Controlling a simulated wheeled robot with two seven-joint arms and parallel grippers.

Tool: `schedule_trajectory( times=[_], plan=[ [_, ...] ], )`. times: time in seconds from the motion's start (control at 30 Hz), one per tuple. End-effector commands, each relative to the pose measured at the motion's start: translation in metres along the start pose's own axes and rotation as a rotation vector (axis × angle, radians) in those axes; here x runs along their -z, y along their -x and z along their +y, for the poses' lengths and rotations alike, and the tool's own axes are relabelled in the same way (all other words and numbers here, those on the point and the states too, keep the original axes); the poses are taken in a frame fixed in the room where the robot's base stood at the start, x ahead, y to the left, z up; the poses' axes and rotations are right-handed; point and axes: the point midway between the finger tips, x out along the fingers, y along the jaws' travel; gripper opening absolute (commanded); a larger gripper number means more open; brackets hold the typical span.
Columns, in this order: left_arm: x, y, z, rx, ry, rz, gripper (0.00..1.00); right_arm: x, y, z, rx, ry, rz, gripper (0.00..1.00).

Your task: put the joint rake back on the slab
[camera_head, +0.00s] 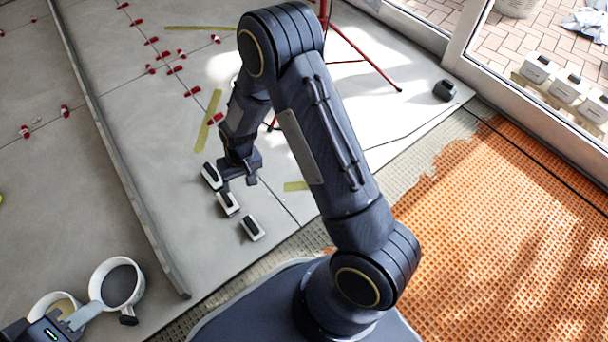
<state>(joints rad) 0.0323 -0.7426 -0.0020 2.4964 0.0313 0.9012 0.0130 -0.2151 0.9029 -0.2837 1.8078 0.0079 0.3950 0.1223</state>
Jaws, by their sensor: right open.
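Three small white blocks with black tops lie in a slanting row on the grey slab (170,235): the far block (211,176), the middle block (228,204) and the near block (252,228). I cannot tell which of them, if any, is the joint rake. My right gripper (237,184) is open, pointing down close by the far and middle blocks; I cannot tell if it touches either. My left gripper (82,317) is partly in view at the bottom left, beside a white round pot with grey contents (119,285). Its grip is unclear.
A second white pot (52,304) stands beside the first. A long grey bar (112,140) crosses the slab. Red clips (192,92) dot the joints. A red tripod (362,55) and a small black object (444,90) stand at the back. Orange matting (500,230) lies right.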

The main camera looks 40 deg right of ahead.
Motion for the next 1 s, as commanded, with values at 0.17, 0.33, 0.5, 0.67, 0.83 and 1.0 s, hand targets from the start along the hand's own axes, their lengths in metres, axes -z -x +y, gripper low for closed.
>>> schedule_trajectory(
  times=[0.17, 0.33, 0.5, 0.67, 0.83, 1.0],
  plan=[
    [0.0, 0.0, 0.0, 0.0, 0.0, 0.0, 0.36, -0.014, 0.117, 0.011, 0.122, -0.063, 0.079, 0.65],
    [0.0, 0.0, 0.0, 0.0, 0.0, 0.0, 0.36, -0.056, 0.202, 0.022, 0.208, -0.076, 0.158, 0.65],
    [0.0, 0.0, 0.0, 0.0, 0.0, 0.0, 0.36, -0.115, 0.262, 0.031, 0.258, -0.064, 0.252, 0.65],
    [0.0, 0.0, 0.0, 0.0, 0.0, 0.0, 0.36, -0.17, 0.288, 0.036, 0.268, -0.045, 0.334, 0.65],
    [0.0, 0.0, 0.0, 0.0, 0.0, 0.0, 0.36, -0.205, 0.293, 0.037, 0.257, -0.031, 0.388, 0.65],
    [0.0, 0.0, 0.0, 0.0, 0.0, 0.0, 0.36, -0.216, 0.292, 0.037, 0.251, -0.027, 0.403, 0.65]
  ],
)
